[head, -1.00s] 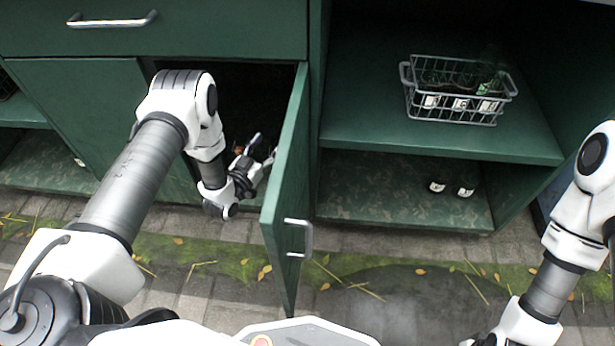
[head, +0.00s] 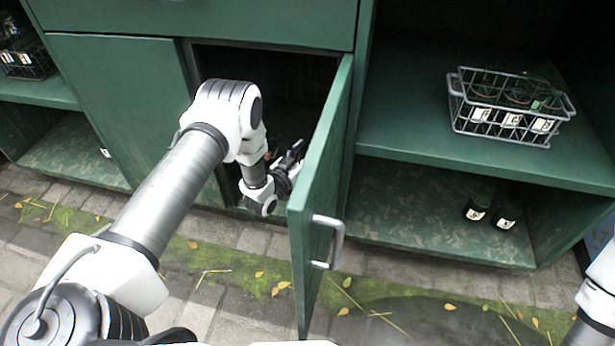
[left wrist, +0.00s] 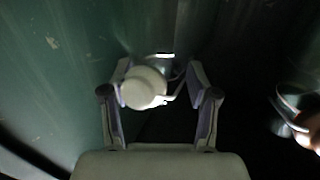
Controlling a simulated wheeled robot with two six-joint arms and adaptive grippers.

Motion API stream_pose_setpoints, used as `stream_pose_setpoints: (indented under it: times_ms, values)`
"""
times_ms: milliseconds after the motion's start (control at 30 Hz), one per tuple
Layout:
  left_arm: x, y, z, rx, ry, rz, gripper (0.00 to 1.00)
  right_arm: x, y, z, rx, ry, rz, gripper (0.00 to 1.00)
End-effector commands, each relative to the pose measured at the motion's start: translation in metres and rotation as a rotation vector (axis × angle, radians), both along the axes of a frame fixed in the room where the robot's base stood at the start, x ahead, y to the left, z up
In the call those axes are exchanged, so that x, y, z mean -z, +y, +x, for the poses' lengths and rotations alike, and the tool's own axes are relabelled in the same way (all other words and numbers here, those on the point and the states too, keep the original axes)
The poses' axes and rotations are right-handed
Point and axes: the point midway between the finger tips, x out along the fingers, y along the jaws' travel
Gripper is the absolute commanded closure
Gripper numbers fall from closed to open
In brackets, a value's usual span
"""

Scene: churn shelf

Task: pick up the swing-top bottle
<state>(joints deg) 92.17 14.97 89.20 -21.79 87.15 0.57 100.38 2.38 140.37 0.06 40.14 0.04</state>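The swing-top bottle (left wrist: 145,88) shows in the left wrist view as a pale round stopper with a wire bail beside it. It lies between the fingers of my left gripper (left wrist: 160,85), closer to the left finger. The fingers stand wide apart, with a dark gap between the stopper and the right finger. In the head view my left gripper (head: 290,160) is inside the cabinet opening, partly behind the open door. The bottle cannot be made out there. My right gripper is out of view; only part of the right arm shows at the right edge.
The open green door (head: 318,200) stands close to the right of my left gripper. Another shiny object with a wire loop (left wrist: 295,115) is at the right in the wrist view. A wire basket (head: 510,105) holds jars on the right shelf; two dark bottles (head: 490,212) stand below.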

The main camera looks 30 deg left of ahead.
Motion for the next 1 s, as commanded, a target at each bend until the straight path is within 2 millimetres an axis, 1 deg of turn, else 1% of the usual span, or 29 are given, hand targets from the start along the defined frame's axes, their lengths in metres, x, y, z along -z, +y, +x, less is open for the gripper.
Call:
stream_pose_setpoints:
  times_ms: [33,67,100,133,567,667,833,867,1000]
  values:
    - [0.0,0.0,0.0,0.0,0.0,0.0,0.65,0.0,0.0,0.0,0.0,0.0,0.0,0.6]
    - [0.0,0.0,0.0,0.0,0.0,0.0,0.76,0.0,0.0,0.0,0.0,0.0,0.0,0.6]
    - [0.0,0.0,0.0,0.0,0.001,0.0,0.9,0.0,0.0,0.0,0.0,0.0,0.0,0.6]
    - [0.0,0.0,0.0,0.0,0.001,0.0,1.0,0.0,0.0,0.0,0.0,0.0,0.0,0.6]
    - [-0.001,0.0,0.0,0.0,0.001,0.0,1.0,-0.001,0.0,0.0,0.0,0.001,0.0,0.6]
    - [-0.007,0.0,0.0,0.0,0.001,0.0,1.0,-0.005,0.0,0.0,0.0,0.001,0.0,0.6]
    - [-0.023,0.0,0.0,0.0,0.0,0.0,1.0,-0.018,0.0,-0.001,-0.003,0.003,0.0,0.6]
    - [-0.023,0.0,0.0,0.0,0.0,0.0,1.0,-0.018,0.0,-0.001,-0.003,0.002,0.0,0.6]
    - [-0.033,0.0,0.0,0.0,-0.001,0.001,1.0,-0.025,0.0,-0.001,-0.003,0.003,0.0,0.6]
